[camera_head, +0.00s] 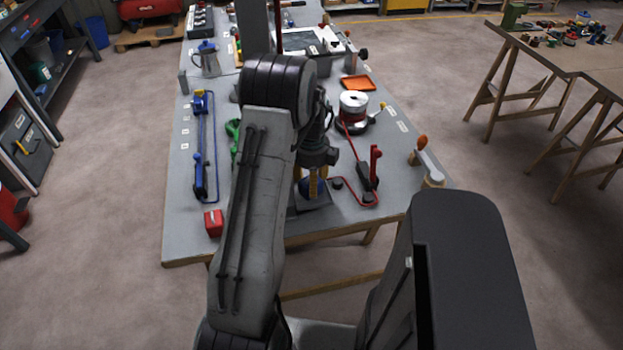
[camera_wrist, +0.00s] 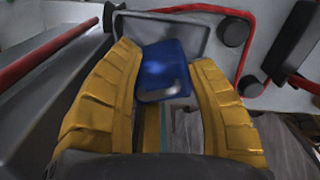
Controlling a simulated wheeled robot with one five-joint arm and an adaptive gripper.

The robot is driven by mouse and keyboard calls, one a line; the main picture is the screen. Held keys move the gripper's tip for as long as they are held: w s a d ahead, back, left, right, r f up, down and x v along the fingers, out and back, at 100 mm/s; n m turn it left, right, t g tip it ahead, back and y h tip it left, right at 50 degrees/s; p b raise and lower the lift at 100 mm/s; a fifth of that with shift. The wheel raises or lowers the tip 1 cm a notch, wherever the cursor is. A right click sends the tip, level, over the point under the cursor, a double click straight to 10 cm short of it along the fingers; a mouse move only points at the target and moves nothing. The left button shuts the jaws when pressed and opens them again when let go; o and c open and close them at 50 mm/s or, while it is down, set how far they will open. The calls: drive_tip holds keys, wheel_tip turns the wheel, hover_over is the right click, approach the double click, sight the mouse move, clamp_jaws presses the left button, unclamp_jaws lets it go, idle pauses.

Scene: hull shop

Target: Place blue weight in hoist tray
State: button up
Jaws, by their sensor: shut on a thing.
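The blue weight (camera_wrist: 163,70) is a small blue block with a pale mark, held between the yellow fingers of my gripper (camera_wrist: 164,90) in the wrist view. In the head view it shows as a bit of blue (camera_head: 312,187) between the fingers, largely hidden by my arm. A shallow grey tray (camera_wrist: 190,22) with a raised rim, which looks like the hoist tray, lies behind the weight in the wrist view. Its edge also shows under my gripper in the head view (camera_head: 322,203). I cannot tell whether the weight touches the tray floor.
A red weight (camera_head: 213,222) stands near the bench's front left. A red bent line (camera_head: 361,204) with a red lever (camera_head: 375,163) is right of the tray. A blue lever and line (camera_head: 200,165) are at left. An orange-handled lever (camera_head: 422,143) stands on the right edge.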

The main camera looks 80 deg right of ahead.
drive_tip(key=shift+f, duration=0.15)
drive_tip(key=o, duration=1.2)
wheel_tip(320, 180, up, 10)
drive_tip(key=shift+r, duration=0.1)
drive_tip(key=shift+r+b, duration=0.85)
drive_tip(key=shift+r, duration=0.25)
